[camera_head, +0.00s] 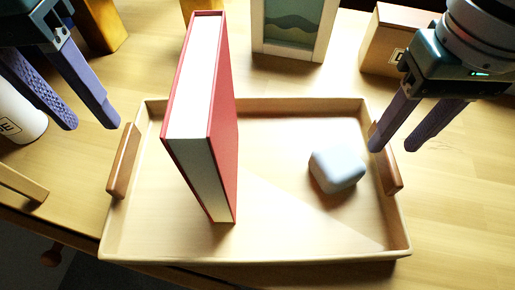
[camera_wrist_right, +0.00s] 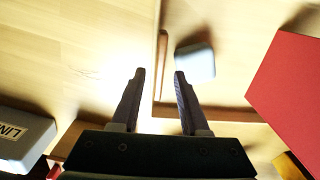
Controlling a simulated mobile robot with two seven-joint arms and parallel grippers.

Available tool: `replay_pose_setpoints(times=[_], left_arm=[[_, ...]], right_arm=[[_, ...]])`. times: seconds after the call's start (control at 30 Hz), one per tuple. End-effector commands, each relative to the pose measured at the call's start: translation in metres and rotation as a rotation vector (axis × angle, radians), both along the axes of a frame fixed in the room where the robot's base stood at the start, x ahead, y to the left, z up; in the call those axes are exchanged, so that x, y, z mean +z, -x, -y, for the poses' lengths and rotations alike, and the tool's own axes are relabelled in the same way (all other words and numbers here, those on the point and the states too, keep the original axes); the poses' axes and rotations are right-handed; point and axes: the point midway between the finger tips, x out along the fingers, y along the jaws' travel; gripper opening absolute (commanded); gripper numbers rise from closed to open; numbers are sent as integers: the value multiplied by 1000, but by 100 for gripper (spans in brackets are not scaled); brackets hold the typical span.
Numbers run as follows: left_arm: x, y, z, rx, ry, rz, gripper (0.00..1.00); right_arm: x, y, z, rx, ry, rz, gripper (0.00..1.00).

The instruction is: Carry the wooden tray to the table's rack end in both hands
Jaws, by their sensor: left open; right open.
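The wooden tray (camera_head: 300,228) lies flat on the table, with a brown handle on its left end (camera_head: 124,161) and one on its right end (camera_head: 392,170). A red book (camera_head: 227,130) stands upright in the tray, left of its middle. A pale grey rounded block (camera_head: 337,168) lies in its right half. My left gripper (camera_head: 92,124) is open and empty, above and behind the left handle. My right gripper (camera_head: 392,148) is open over the right handle. In the right wrist view, the handle (camera_wrist_right: 162,48) shows just beyond and between the fingertips (camera_wrist_right: 160,73).
Behind the tray stand a framed picture (camera_head: 293,28) and a wooden box (camera_head: 385,42). A white cylinder (camera_head: 20,115) stands at the left, with a wooden bar (camera_head: 20,182) nearer the front edge. The table right of the tray is clear.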

Motion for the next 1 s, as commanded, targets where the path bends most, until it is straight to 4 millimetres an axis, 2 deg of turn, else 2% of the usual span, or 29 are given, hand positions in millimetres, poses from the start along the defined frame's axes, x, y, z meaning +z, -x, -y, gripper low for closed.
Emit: replay_pose_setpoints(times=[0.2,0.4,1.0], left_arm=[[0,-1,0,1,0,1,45],[0,0,0,0,0,1,45],[-1,0,0,0,0,0,45]], right_arm=[[37,-1,0,0,0,4,45],[56,0,0,0,0,1,45],[59,0,0,-1,0,-1,45]])
